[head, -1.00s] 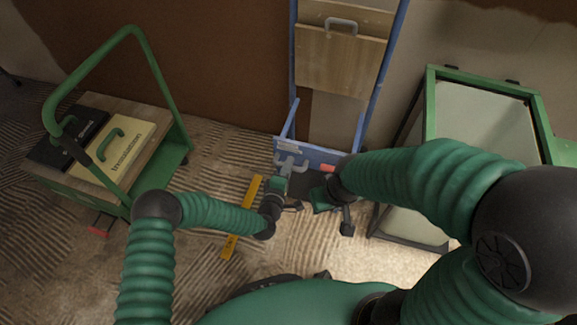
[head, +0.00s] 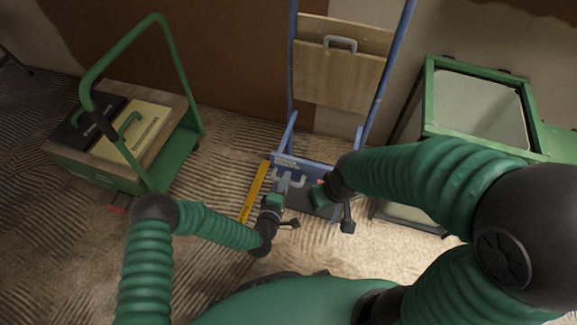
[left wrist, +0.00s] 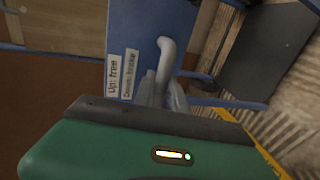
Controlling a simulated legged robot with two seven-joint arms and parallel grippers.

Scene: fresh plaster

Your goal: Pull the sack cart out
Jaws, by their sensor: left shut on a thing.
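The sack cart (head: 375,95) is a blue frame standing upright against the wall, with wooden boards (head: 335,75) in it. A grey bent handle (left wrist: 166,60) rises from its blue plate (left wrist: 145,30), beside labels reading "Up: free" and "Down: brake". My left gripper (head: 284,184) is shut on this handle, low at the cart's front. In the left wrist view the green housing hides part of the grip. My right gripper (head: 322,194) is by the cart's lower right side; its fingers are too hidden to tell their state.
A green platform trolley (head: 185,150) with black and yellow cases stands at the left. A green-framed cabinet (head: 428,100) stands close at the cart's right. A yellow strip (head: 253,192) lies on the ridged floor just left of the cart.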

